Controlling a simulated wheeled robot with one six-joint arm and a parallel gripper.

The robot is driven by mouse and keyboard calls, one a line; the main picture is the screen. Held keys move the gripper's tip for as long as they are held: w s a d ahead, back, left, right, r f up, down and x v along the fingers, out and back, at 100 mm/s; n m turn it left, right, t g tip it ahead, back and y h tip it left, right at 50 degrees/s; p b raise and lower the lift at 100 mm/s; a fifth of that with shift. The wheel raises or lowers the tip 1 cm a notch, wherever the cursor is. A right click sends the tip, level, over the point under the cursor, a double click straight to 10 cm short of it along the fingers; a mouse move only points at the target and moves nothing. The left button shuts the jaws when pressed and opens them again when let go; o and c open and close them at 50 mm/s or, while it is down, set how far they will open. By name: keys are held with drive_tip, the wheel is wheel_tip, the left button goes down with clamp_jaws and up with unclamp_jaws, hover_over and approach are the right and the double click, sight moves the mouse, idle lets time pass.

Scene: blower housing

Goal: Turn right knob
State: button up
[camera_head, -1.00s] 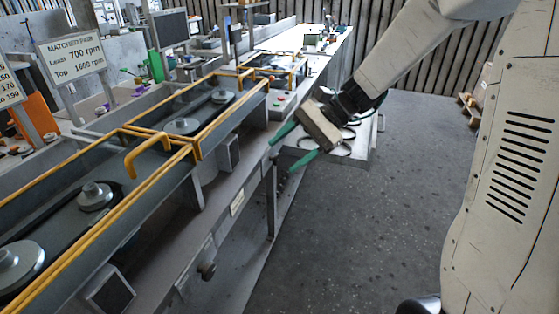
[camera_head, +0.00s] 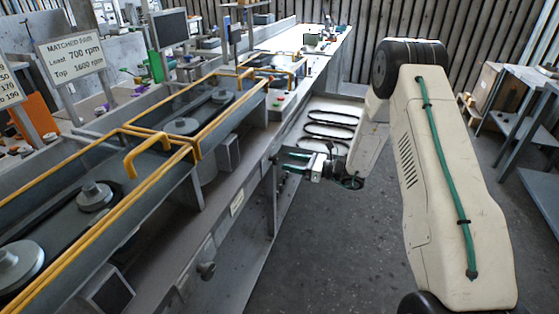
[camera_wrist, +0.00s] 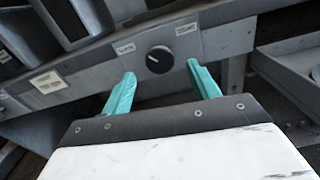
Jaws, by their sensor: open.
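The right knob, a round black dial with a light pointer mark (camera_wrist: 160,59), sits on the grey front panel of the bench in the wrist view. It lies between and just beyond the green fingertips of my gripper (camera_wrist: 162,71), with no contact visible. My gripper is open and empty, facing the panel. In the head view my gripper (camera_head: 284,161) is at the front rail of the bench, and I cannot make out the right knob there. Another dark knob (camera_head: 207,270) shows nearer on the same rail.
The long bench carries yellow guard rails (camera_head: 160,180) over belt pulleys (camera_head: 95,195). A tray with black belts (camera_head: 330,125) lies just beyond my gripper. Grey floor (camera_head: 330,260) is open in front of the bench.

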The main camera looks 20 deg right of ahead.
sight(278, 160)
drive_tip(key=x, duration=0.5)
drive_tip(key=shift+w+a, duration=0.1)
drive_tip(key=shift+a, duration=0.05)
drive_tip(key=c, duration=1)
drive_tip(key=shift+o, duration=0.2)
drive_tip(key=shift+n, duration=0.4)
